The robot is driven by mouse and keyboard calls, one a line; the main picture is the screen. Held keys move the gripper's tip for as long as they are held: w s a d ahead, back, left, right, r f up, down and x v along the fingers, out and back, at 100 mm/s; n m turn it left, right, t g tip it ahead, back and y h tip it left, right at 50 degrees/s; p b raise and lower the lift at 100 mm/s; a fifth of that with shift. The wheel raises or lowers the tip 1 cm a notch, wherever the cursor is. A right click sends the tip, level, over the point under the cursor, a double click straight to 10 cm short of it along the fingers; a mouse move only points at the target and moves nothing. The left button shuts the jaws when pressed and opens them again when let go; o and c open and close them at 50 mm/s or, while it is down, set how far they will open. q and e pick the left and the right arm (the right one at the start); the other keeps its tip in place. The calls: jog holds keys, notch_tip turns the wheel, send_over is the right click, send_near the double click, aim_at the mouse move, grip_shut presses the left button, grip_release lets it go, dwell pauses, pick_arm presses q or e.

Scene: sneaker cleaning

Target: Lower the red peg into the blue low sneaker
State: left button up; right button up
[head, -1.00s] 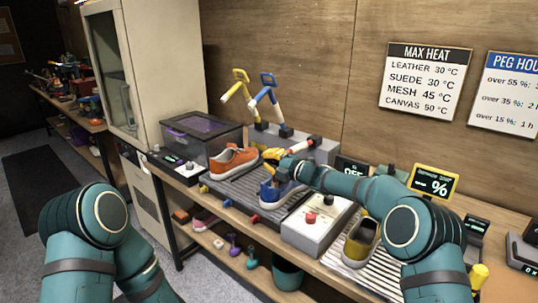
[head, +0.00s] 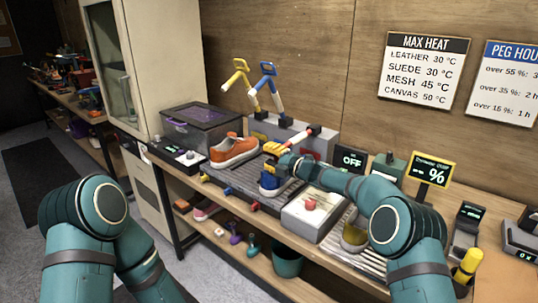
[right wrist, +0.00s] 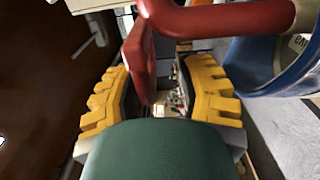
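The blue low sneaker (head: 268,183) sits on the grey ribbed bench top, partly hidden by my right arm. It also shows at the right of the right wrist view (right wrist: 272,62). The red peg (head: 315,131) is swung down from the rack, slanting toward my right gripper (head: 274,149). In the right wrist view, its red bar (right wrist: 225,19) crosses the top and a flat red part (right wrist: 141,55) hangs between the yellow fingers. That part is close to the left finger, with a gap to the right one. My left gripper is outside the view.
An orange sneaker (head: 234,151) sits left of the blue one. Yellow (head: 235,76) and blue (head: 266,82) pegs stand raised behind. A control box with a red knob (head: 311,204) and an olive sneaker (head: 354,238) are to the right. A clear-lidded bin (head: 200,122) stands at left.

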jog(key=shift+d+r, duration=0.1)
jog(key=shift+r, duration=0.15)
jog(key=v, duration=1.2)
jog(key=shift+f, duration=0.15)
